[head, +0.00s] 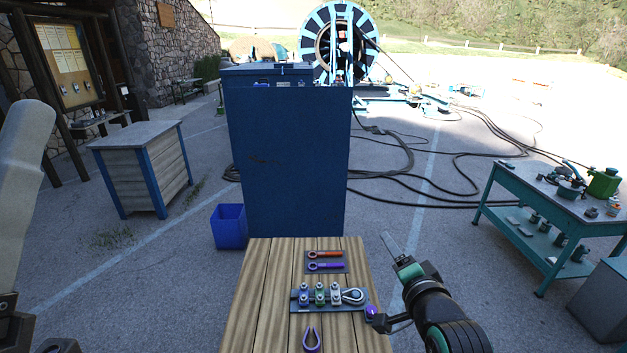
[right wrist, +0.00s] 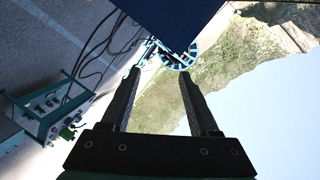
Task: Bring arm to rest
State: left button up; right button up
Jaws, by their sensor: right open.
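My right arm (head: 440,305) reaches in at the lower right, beside the right edge of the wooden table (head: 262,290). My right gripper (head: 387,238) points up and away, apart from everything on the table. In the right wrist view its two fingers (right wrist: 160,75) stand apart with nothing between them. On the table lie an orange wrench (head: 325,254) and a purple wrench (head: 326,266) on a dark mat. Nearer is a plate with blue, green and grey clamps (head: 320,294) and a metal loop (head: 353,297). A purple loop (head: 311,340) lies at the front. My left arm shows at the left edge; its gripper is out of view.
A tall blue cabinet (head: 290,165) stands behind the table, with a blue bin (head: 228,226) beside it. A green workbench (head: 555,195) with tools is at the right. A cable reel (head: 338,45) and black cables lie beyond. Open pavement lies between table and workbench.

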jog(key=s+r+n+t, duration=0.1)
jog(key=s+r+t, duration=0.15)
jog(key=r, duration=0.55)
jog(key=s+r+n+t, duration=0.1)
jog(key=s+r+t, duration=0.15)
jog(key=r, duration=0.45)
jog(key=s+d+r+n+t+y, duration=0.1)
jog(key=s+r+n+t, duration=0.75)
jog(key=s+r, duration=1.15)
notch_tip(320, 180, down, 43)
jog(key=s+n+g+b, duration=0.1)
jog(key=b, duration=3.9)
jog(key=shift+s+b, duration=0.25)
jog(key=shift+b, duration=0.1)
